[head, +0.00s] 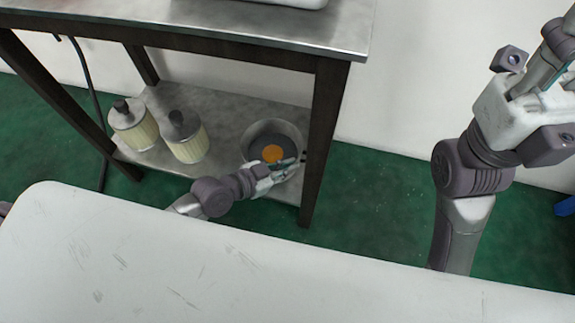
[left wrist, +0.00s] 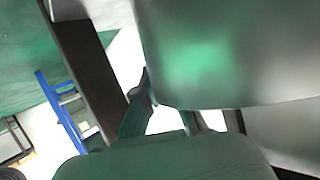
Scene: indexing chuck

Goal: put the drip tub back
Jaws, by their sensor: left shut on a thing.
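The drip tub is a round grey metal tub (head: 258,132) with an orange disc (head: 272,154) in it. It is at the right end of the lower shelf (head: 220,105), beside the table leg. My left gripper (head: 284,168) reaches in from the front and is shut on the tub's near rim. I cannot tell whether the tub rests on the shelf or is just above it. In the left wrist view, a large smooth grey surface, apparently the tub (left wrist: 230,60), fills the upper right beside my fingers. My right arm stands raised at the right, its fingers unclear.
Two cream filter canisters (head: 133,125) (head: 186,138) with dark tops stand left on the shelf. A dark table leg (head: 323,140) is close to the tub's right. A white surface (head: 200,260) spans the foreground. A blue frame (left wrist: 62,112) stands on the green floor.

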